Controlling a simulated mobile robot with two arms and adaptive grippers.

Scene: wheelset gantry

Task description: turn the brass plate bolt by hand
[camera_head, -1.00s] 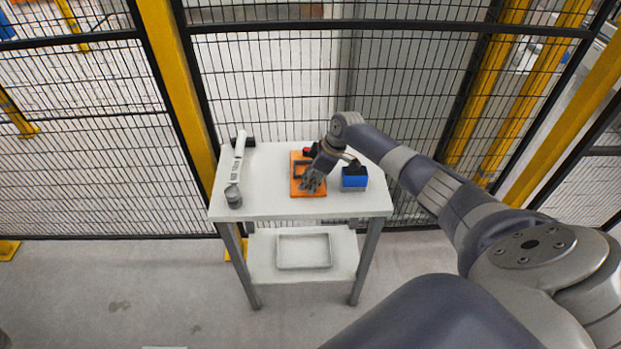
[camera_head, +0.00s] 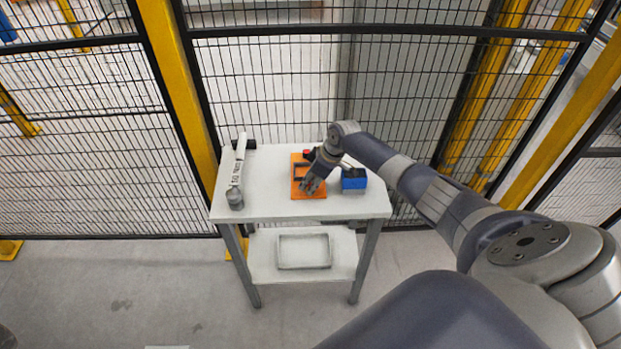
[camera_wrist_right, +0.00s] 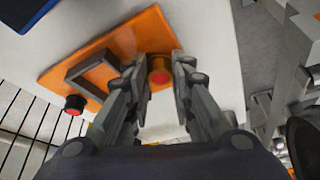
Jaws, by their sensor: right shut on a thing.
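An orange plate (camera_head: 296,192) lies on the white table (camera_head: 262,200); it also fills the upper middle of the right wrist view (camera_wrist_right: 138,32). My right gripper (camera_head: 310,187) is over the plate's near right part, pointing down. In the right wrist view its two fingers (camera_wrist_right: 160,68) stand on either side of a short round orange-red bolt head (camera_wrist_right: 160,77), shut on it. The gripper hides the bolt in the head view. My left gripper is not in view.
A blue box (camera_head: 354,182) is close on the right. Mesh fence is behind.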

